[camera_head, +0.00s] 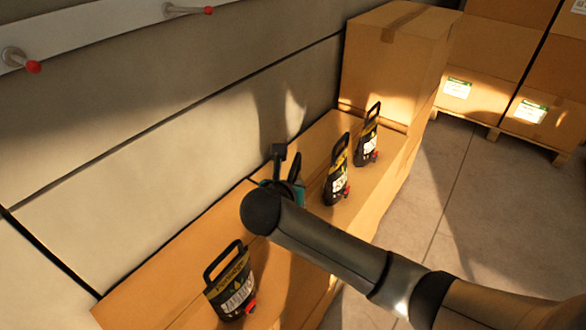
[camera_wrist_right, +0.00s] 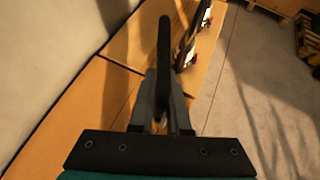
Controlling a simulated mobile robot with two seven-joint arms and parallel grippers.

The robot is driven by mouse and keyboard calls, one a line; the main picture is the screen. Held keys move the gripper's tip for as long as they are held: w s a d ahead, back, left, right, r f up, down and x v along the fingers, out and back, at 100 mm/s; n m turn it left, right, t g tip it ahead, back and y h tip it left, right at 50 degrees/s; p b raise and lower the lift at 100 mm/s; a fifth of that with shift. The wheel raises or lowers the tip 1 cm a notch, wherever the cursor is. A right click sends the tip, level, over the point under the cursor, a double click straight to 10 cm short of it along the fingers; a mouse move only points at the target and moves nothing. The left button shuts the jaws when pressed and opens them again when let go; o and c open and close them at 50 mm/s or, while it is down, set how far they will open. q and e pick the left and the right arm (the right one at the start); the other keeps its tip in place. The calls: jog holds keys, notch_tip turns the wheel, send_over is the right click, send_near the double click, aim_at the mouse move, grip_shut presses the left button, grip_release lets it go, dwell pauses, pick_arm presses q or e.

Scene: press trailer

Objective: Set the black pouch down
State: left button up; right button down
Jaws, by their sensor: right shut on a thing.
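My right gripper (camera_wrist_right: 163,118) is shut on a black pouch (camera_wrist_right: 164,60), seen edge-on as a narrow dark upright strip between the fingers in the right wrist view. In the head view my right gripper (camera_head: 284,172) is over the row of cardboard boxes by the wall. My own arm hides most of the held pouch there, and I cannot tell whether it touches the box. Three similar black pouches with loop handles, white labels and red caps stand on the boxes: a near one (camera_head: 233,287), a middle one (camera_head: 337,180) and a far one (camera_head: 367,139). My left gripper is not in view.
The cardboard box row (camera_head: 160,302) runs along the grey wall (camera_head: 150,140). A taller carton (camera_head: 385,65) stands at its far end. Stacked cartons (camera_head: 490,70) sit on a pallet at the back right. Red-tipped pegs (camera_head: 28,65) stick out of the wall rail.

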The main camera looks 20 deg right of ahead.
notch_tip(320, 180, down, 6)
jog(key=b, duration=0.2)
dwell(0.3)
jog(key=shift+w+f, duration=0.1)
jog(key=c, duration=1.2)
grip_release()
jog(key=shift+f, duration=0.2)
jog(key=shift+c, duration=0.2)
jog(key=o, duration=0.4)
jog(key=shift+c, duration=0.2)
jog(key=shift+r, duration=0.1)
jog(key=p+v, duration=0.3)
jog(key=v, duration=0.9)
jog(key=shift+p, duration=0.35)
jog(key=shift+a, duration=0.1)
